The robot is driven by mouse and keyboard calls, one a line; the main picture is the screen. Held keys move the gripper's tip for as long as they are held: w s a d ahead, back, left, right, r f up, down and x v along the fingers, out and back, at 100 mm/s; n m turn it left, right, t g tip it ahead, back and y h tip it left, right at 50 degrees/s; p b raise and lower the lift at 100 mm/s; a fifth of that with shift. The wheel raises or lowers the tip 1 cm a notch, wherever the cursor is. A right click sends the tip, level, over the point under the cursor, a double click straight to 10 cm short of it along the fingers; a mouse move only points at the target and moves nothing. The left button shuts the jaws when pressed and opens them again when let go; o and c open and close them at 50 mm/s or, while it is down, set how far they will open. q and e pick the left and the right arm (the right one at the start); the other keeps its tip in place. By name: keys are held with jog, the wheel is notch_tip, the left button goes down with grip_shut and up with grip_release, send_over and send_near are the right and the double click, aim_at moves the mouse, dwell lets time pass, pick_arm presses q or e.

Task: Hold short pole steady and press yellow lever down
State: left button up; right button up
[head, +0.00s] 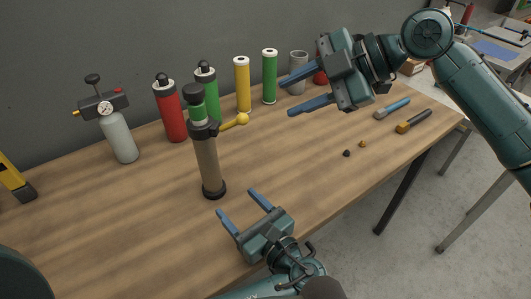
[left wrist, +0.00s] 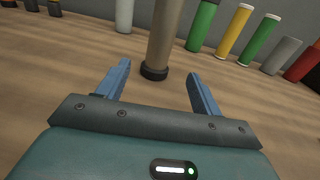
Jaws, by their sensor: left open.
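The short pole (head: 208,165) is a grey-brown upright cylinder with a black base ring and a green and black top, standing on the wooden table. A yellow lever (head: 233,123) with a round knob sticks out to the right from its upper collar. My left gripper (head: 237,202) is open and empty, low over the table in front of the pole. In the left wrist view the pole (left wrist: 165,35) stands just beyond and between the open fingers, apart from them. My right gripper (head: 287,99) is open and empty, in the air to the right of the lever.
Red (head: 170,112), green (head: 206,85) and yellow (head: 242,85) cylinders line the table's back. A grey bottle with a gauge (head: 119,137) stands at left. Two handled tools (head: 392,108) and small bits lie at right. The table's front middle is clear.

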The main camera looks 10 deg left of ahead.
aim_at(216, 181)
pick_arm(q)
jog(key=x, duration=1.2)
jog(key=shift+a, duration=0.15)
jog(key=shift+s, duration=0.1)
jog(key=c, duration=1.3)
pick_arm(e)
jog(key=shift+c, duration=0.2)
grip_shut()
jog(key=a+r+n+h, duration=0.5)
jog(key=a+n, duration=0.4)
jog(key=a, duration=0.1)
jog(key=shift+d+f, duration=0.15)
jog(key=shift+f, duration=1.05)
jog(key=shift+d+f, duration=0.15)
jog(key=shift+f, duration=1)
